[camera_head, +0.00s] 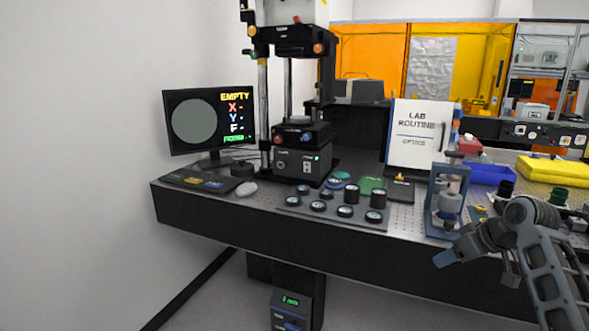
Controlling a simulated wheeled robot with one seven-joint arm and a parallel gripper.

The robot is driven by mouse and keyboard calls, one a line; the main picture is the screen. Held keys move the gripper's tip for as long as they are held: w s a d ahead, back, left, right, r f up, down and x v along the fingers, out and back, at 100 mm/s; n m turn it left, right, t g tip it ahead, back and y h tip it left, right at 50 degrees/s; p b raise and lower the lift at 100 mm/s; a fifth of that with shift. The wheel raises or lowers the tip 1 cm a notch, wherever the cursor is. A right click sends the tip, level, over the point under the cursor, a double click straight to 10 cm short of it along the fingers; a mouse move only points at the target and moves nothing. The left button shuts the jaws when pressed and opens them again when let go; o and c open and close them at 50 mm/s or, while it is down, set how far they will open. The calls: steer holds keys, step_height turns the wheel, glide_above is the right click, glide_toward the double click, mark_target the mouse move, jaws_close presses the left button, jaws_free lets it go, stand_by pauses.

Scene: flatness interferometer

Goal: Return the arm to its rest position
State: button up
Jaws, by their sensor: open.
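My gripper (478,268) shows at the lower right of the head view, on the end of my grey arm. It is in front of the optical table (240,222), near its front edge, and its jaws are open. I see nothing held between them. The black interferometer (297,162) stands upright at the back of the table, left of centre. The monitor (208,122) to its left reads "EMPTY" beside a grey disc.
A dark tray (330,213) holds several round optics. A blue press-like stand (446,203) stands close to my gripper. A blue bin (490,175) and a yellow case (555,170) lie at the right. A "LAB ROUTINE" board (416,133) stands behind. Floor in front is clear at left.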

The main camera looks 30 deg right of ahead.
steer(key=a+f+m+t, duration=0.15)
steer(key=a+f, duration=0.35)
steer(key=a, duration=0.7)
steer(key=a+f+t, duration=0.2)
steer(key=a+f, duration=0.4)
steer(key=a, duration=0.5)
steer(key=s+a+f+m, duration=0.1)
steer(key=s+a+f, duration=0.1)
steer(key=s+a, duration=0.6)
steer(key=s+a+r+t+h, duration=0.1)
steer(key=s+a, duration=0.3)
steer(key=s, duration=0.3)
steer(key=s+a+r+t+h, duration=0.1)
steer(key=s+a+r, duration=0.15)
steer(key=s, duration=0.45)
steer(key=s+a+r+n+t+y, duration=0.1)
steer(key=s+r+n+t+y, duration=0.1)
steer(key=s+r, duration=1)
steer(key=shift+s+n, duration=0.85)
steer(key=shift+s, duration=0.2)
